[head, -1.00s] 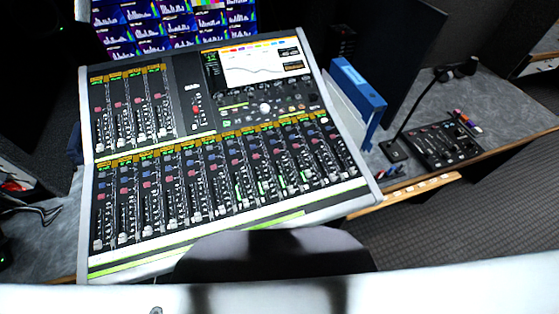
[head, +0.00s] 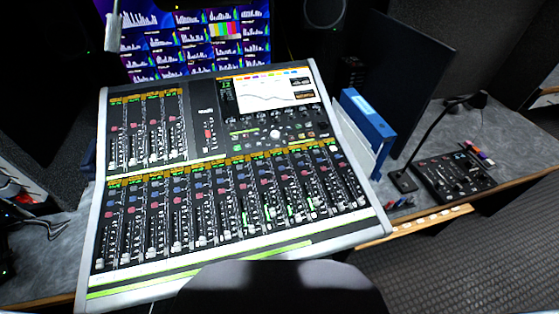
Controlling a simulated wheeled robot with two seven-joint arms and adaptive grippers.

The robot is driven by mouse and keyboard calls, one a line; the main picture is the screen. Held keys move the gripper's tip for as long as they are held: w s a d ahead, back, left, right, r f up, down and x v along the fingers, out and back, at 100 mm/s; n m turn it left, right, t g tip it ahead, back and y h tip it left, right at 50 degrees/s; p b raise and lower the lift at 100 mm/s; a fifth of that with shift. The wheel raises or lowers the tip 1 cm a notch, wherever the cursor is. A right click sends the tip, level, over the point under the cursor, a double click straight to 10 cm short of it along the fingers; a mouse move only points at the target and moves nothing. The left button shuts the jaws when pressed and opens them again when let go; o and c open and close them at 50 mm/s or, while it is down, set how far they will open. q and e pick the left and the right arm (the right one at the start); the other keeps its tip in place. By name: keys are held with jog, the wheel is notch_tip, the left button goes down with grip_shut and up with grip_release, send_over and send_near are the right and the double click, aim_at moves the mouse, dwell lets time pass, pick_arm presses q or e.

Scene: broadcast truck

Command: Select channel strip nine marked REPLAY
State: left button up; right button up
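The mixing console (head: 205,274) stands in the middle of the head view, tilted slightly. Its lower bank of channel strips (head: 230,205) runs across the front, with small red and blue buttons, faders and a row of orange labels above. A few strips right of the middle show green lights. A shorter upper bank (head: 147,130) is at the back left. The label writing is too small to read, so I cannot tell which strip is marked REPLAY. Neither of my grippers is in view.
A lit screen (head: 265,92) sits on the console, with a monitor wall (head: 185,45) behind. A slim pale object (head: 112,32) hangs at the top left. To the right are a blue binder (head: 368,117), a dark panel (head: 405,75) and a small control box with a gooseneck (head: 452,177).

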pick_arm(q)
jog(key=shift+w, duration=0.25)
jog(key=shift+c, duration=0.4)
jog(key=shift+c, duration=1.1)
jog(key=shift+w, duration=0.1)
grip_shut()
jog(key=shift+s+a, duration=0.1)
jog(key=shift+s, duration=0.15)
